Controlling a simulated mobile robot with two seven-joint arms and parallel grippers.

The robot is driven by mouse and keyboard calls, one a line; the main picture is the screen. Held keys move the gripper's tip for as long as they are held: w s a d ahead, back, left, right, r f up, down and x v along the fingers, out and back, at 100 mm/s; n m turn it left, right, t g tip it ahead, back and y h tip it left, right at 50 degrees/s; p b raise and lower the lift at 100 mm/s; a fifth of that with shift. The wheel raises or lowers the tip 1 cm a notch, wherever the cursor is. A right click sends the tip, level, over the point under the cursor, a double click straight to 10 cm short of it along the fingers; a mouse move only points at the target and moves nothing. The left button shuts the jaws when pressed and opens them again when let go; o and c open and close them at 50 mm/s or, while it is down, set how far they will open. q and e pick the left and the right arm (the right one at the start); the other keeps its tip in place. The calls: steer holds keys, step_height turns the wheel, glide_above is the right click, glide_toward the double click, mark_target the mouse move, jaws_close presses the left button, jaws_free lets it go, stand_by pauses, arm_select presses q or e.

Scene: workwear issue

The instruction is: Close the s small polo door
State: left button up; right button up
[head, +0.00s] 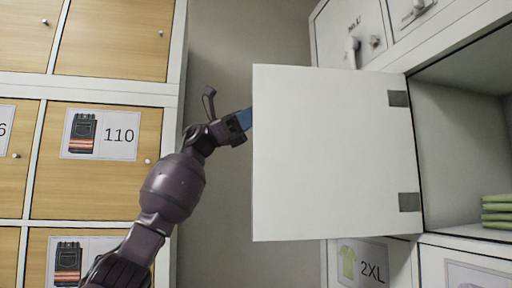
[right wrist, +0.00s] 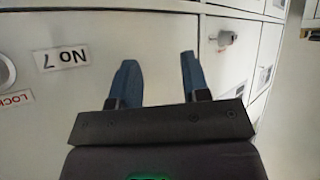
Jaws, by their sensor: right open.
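A white locker door (head: 330,155) stands wide open in the head view, its inner face toward me. It hangs on two grey hinges at its right edge, left of an open compartment (head: 455,140). Its size label is out of sight. My right gripper (head: 244,119) is at the door's left edge, its fingertips partly hidden behind it. In the right wrist view the gripper (right wrist: 160,78) is open, nothing between its blue fingers. A white panel (right wrist: 60,120) with an upside-down "No 7" label lies beyond the fingers; contact is unclear. My left gripper is not in view.
Folded green garments (head: 496,211) lie in the compartment. A shut door marked 2XL (head: 372,265) is below, and a door with a handle (head: 352,50) is above. Wooden lockers (head: 95,185) stand at the left, with a bare wall (head: 225,50) between.

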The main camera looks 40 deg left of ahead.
mark_target(256, 147)
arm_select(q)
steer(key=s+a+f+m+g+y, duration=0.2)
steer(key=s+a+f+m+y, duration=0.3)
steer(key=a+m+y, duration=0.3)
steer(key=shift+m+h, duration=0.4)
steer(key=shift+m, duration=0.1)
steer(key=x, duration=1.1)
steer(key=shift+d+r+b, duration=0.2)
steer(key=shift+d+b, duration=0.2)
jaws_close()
